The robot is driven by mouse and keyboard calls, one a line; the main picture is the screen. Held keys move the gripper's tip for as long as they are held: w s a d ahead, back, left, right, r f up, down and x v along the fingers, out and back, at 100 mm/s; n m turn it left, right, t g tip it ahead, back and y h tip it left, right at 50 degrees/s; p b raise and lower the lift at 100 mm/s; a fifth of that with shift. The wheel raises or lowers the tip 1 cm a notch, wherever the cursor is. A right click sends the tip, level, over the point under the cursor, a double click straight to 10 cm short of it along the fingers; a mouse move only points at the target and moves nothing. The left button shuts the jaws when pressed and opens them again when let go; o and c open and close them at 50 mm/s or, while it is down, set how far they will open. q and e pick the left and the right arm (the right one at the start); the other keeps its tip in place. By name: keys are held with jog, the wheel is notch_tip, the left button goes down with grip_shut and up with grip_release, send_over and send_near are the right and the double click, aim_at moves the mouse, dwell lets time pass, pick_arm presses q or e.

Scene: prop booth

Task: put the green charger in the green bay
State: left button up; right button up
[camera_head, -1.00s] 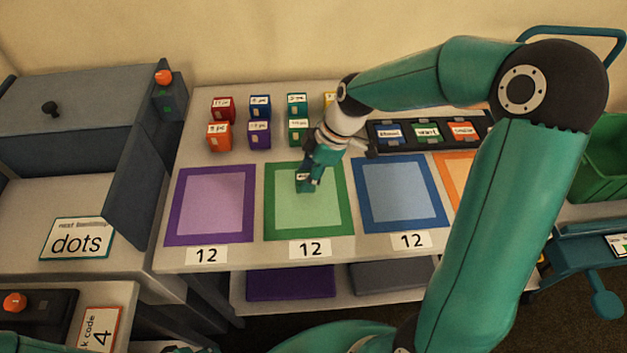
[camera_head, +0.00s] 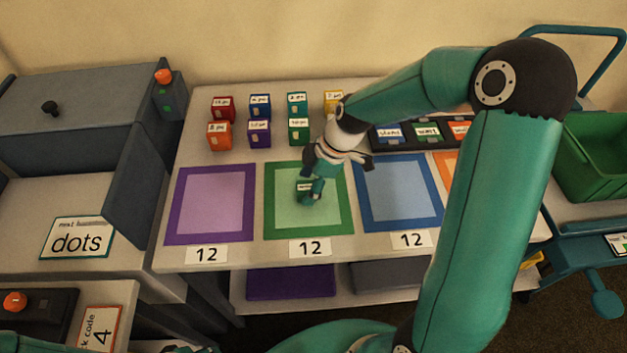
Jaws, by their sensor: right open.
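The green charger (camera_head: 304,186), a small block with a white label on top, sits in the green bay (camera_head: 345,215), a green-framed square with a pale green middle, left of its centre. My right gripper (camera_head: 309,192) is open, low over the green bay and right at the charger. The fingers partly cover the charger, and I cannot tell whether they touch it. Another green block (camera_head: 299,131) stands in the front row of blocks behind the bay. A small part of my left gripper (camera_head: 183,349) shows at the bottom edge; its jaws are not clear.
A purple bay (camera_head: 213,205) lies to the left and a blue bay (camera_head: 400,190) to the right. Red (camera_head: 222,110), orange (camera_head: 219,136) and other coloured blocks stand behind. A black labelled tray (camera_head: 410,146) is at the back right, partly behind my arm.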

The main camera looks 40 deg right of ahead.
jog(key=v, duration=1.2)
jog(key=shift+s, duration=0.1)
